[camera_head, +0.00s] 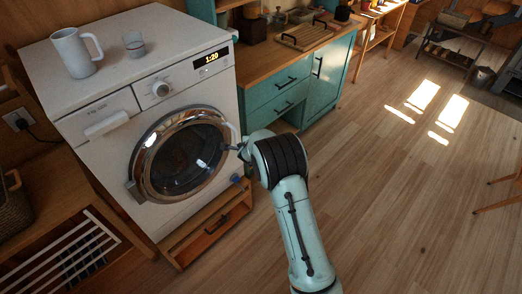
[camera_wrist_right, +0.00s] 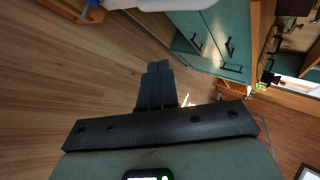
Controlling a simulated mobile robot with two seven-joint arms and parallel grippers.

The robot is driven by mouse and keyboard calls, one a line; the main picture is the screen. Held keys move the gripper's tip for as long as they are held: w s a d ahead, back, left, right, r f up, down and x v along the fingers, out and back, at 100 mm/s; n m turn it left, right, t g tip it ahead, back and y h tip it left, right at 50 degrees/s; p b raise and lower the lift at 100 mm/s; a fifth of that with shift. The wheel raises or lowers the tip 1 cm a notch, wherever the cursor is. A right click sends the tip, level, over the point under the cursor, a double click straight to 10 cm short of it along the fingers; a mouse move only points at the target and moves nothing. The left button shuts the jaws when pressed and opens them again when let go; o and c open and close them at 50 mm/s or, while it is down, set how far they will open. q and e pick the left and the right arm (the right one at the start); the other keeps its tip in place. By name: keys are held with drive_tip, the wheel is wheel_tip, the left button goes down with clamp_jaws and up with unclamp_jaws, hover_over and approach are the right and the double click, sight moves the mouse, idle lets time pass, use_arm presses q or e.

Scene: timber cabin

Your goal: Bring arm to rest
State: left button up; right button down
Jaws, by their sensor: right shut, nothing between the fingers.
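My right arm reaches up from the bottom of the head view, and its gripper (camera_head: 231,147) is at the right edge of the washing machine's round door (camera_head: 178,158). I cannot tell whether it touches the door, which looks closed. In the wrist view the right gripper's fingers (camera_wrist_right: 157,85) are together, with nothing between them. The white washing machine (camera_head: 120,92) stands at the left, its display reading 1:20. My left gripper is not in view.
A mug (camera_head: 74,54) and a small glass (camera_head: 134,45) stand on the washer. A wooden drawer (camera_head: 207,227) is below it. Teal cabinets (camera_head: 282,95) stand to its right, also in the wrist view (camera_wrist_right: 205,45). The wooden floor (camera_head: 410,190) at right is mostly clear.

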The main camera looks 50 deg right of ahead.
drive_tip(key=s+a+r, duration=0.1)
drive_tip(key=s+r, duration=0.3)
drive_tip(key=shift+a, duration=0.2)
drive_tip(key=shift+r, duration=0.1)
